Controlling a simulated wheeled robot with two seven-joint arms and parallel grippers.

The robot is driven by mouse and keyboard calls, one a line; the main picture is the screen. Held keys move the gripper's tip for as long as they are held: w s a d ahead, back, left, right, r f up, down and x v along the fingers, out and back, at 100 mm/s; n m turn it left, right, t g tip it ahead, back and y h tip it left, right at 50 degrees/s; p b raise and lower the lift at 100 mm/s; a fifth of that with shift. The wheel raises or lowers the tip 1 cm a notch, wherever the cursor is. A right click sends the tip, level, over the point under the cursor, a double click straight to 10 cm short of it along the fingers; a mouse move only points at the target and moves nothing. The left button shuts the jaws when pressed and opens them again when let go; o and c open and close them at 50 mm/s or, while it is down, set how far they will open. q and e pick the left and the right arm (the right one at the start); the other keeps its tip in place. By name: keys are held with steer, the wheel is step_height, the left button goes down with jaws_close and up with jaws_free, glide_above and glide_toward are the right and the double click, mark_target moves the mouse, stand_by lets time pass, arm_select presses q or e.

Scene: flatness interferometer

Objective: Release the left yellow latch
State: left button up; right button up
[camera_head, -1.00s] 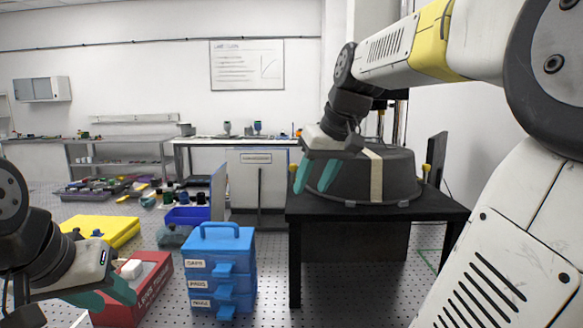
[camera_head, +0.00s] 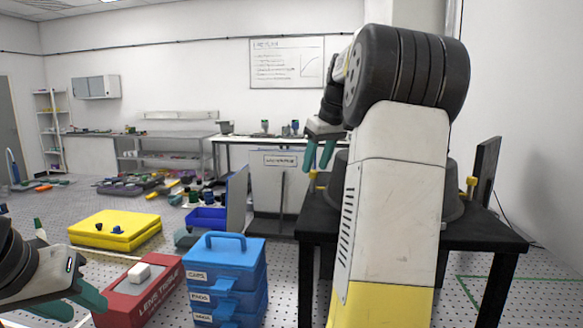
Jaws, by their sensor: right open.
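The left yellow latch (camera_head: 313,181) shows as a small yellow piece at the left side of the dark round cover (camera_head: 453,206) on the black table (camera_head: 490,236). My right gripper (camera_head: 316,168) is open, its teal fingers pointing down just above the latch. I cannot tell whether they touch it. My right arm hides most of the cover. A second yellow latch (camera_head: 472,185) stands at the cover's right side. My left gripper (camera_head: 88,311) is low at the left, its teal fingers apart and empty, in front of the red box.
The red box (camera_head: 150,305) with a white block (camera_head: 139,272) and the blue drawer box (camera_head: 225,252) stand left of the table. A yellow case (camera_head: 115,230) and blue bin (camera_head: 206,217) lie behind. A dark upright panel (camera_head: 486,172) stands at the table's right.

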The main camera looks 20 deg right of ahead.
steer(key=shift+x, duration=0.8)
jaws_close()
